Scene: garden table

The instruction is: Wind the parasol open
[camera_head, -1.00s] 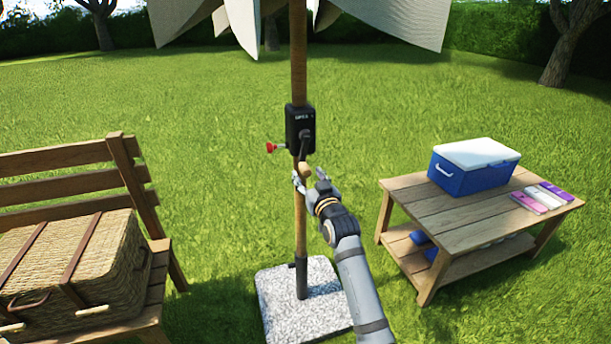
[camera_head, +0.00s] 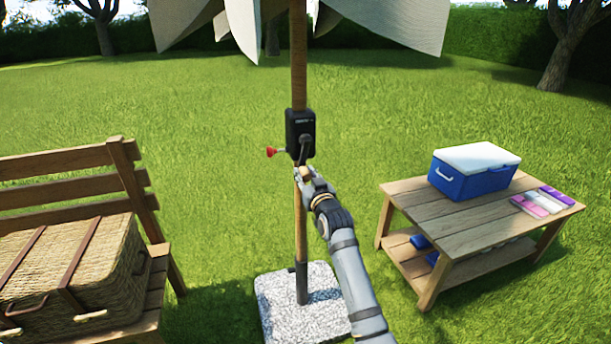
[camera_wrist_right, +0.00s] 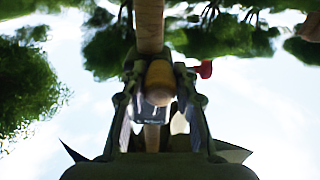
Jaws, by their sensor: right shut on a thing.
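The parasol's pale canopy (camera_head: 390,25) hangs in separate drooping panels at the top of the head view, its upper part out of frame. Its wooden pole (camera_head: 299,60) stands upright in a speckled stone base (camera_head: 275,310). A black crank box (camera_head: 297,122) is on the pole, with a red knob (camera_head: 271,152) on its left. The crank arm points down to a wooden handle. My right gripper (camera_head: 304,173) is shut on this crank handle, which shows between the fingers in the right wrist view (camera_wrist_right: 159,82). My left gripper is not in view.
A wooden bench (camera_head: 70,160) with a wicker basket (camera_head: 110,262) stands at left. At right is a low wooden table (camera_head: 440,215) with a blue cooler (camera_head: 470,180) and several small pink, white and purple items (camera_head: 540,203). Open grass surrounds the pole.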

